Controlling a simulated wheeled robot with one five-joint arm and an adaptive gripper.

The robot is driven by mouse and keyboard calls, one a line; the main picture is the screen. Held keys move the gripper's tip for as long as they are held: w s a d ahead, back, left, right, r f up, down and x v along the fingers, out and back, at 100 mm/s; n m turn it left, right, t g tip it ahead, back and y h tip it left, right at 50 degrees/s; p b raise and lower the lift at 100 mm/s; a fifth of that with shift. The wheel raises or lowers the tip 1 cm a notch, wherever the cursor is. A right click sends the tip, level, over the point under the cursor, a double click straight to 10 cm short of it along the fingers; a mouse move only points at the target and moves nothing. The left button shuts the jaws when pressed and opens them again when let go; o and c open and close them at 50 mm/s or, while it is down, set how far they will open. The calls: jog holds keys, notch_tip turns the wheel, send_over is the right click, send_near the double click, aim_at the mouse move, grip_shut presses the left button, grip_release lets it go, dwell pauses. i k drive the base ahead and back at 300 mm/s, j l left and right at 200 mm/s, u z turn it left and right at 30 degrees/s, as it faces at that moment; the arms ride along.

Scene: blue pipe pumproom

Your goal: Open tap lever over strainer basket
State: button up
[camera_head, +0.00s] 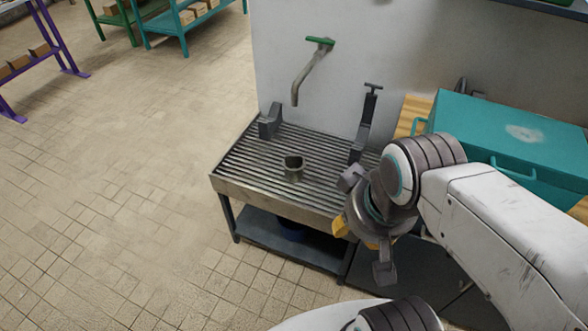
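The tap (303,76) comes out of the white wall panel, with a bent spout that points down over the slatted bench. Its green lever (320,41) sits on top at the wall and points to the left. A small dark cup-like strainer basket (293,167) stands on the slats below and a little in front of the spout. My gripper (358,233) is at the right, in front of the bench's right front edge, well below and apart from the lever. Its fingers with yellow parts point down and are partly hidden by the wrist, so its opening is unclear.
The slatted metal bench (240,165) holds a grey bracket (270,122) at the back left and a tall dark clamp (366,122) at the back right. A teal toolbox (500,135) stands at the right behind my arm. The tiled floor at the left is clear.

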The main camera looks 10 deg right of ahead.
aim_at(320, 42)
jog(key=i+j+u, duration=0.4)
jog(key=j, duration=0.15)
jog(key=i+j+u, duration=0.25)
jog(key=j+u, duration=0.2)
jog(key=i+j+u, duration=0.6)
jog(key=i+u, duration=0.25)
jog(key=i+z, duration=0.35)
jog(key=i, duration=0.2)
jog(key=i+j+z, duration=0.15)
jog(key=i+z, duration=0.15)
jog(key=i, duration=0.2)
jog(key=i+j+z, duration=0.35)
jog(key=i, duration=0.15)
jog(key=i+l+z, duration=0.2)
jog(key=z, duration=0.25)
jog(key=i+z, duration=0.85)
jog(key=i+j+z, duration=0.15)
jog(key=z, duration=0.3)
jog(key=i+z, duration=0.2)
jog(key=z, duration=0.25)
jog(key=i+z, duration=0.2)
jog(key=z, duration=0.25)
jog(key=i+j+z, duration=0.1)
jog(key=z, duration=0.35)
jog(key=i+j+z, duration=0.2)
jog(key=z, duration=0.25)
jog(key=i, duration=0.1)
